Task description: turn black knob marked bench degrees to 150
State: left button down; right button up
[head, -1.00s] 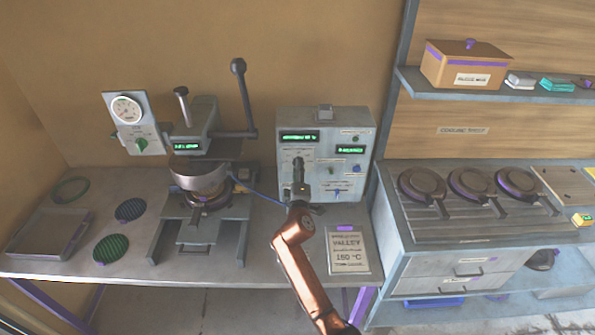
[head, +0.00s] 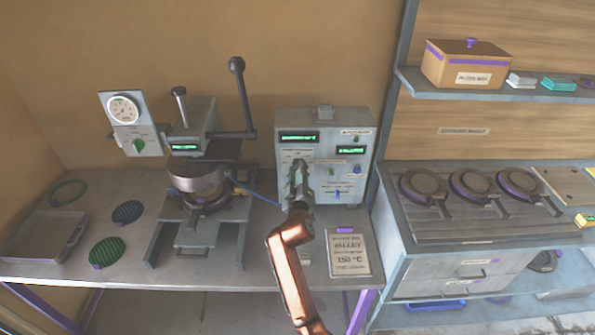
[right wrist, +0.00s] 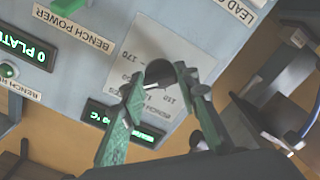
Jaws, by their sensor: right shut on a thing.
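The grey control box (head: 355,122) stands at the back of the bench, with green displays and a pale dial plate. My right gripper (head: 298,165) is in front of that plate. In the right wrist view, the black knob (right wrist: 160,72) sits between the green fingertips of my right gripper (right wrist: 162,82), which are shut on it. A light mark shows on the knob. Numbers including 170 and 150 are printed around it, upside down in this view. In the head view the gripper hides the knob. A green display (right wrist: 125,118) near the knob ends in °C; its number is partly hidden by a finger.
A card (head: 348,255) reading VALLEY and 150 °C lies on the bench. The press (head: 200,185) with its raised lever stands left of the box. A blue knob (head: 356,168) and small switches are right of the gripper. A blue cable runs beside the press.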

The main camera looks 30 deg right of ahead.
aim_at(298, 141)
jog(key=shift+f, duration=0.15)
jog(key=o, duration=1.1)
jog(key=shift+o, duration=0.2)
jog(key=shift+r, duration=0.2)
notch_tip(298, 141, up, 10)
jog(key=shift+f, duration=0.1)
jog(key=shift+f, duration=0.1)
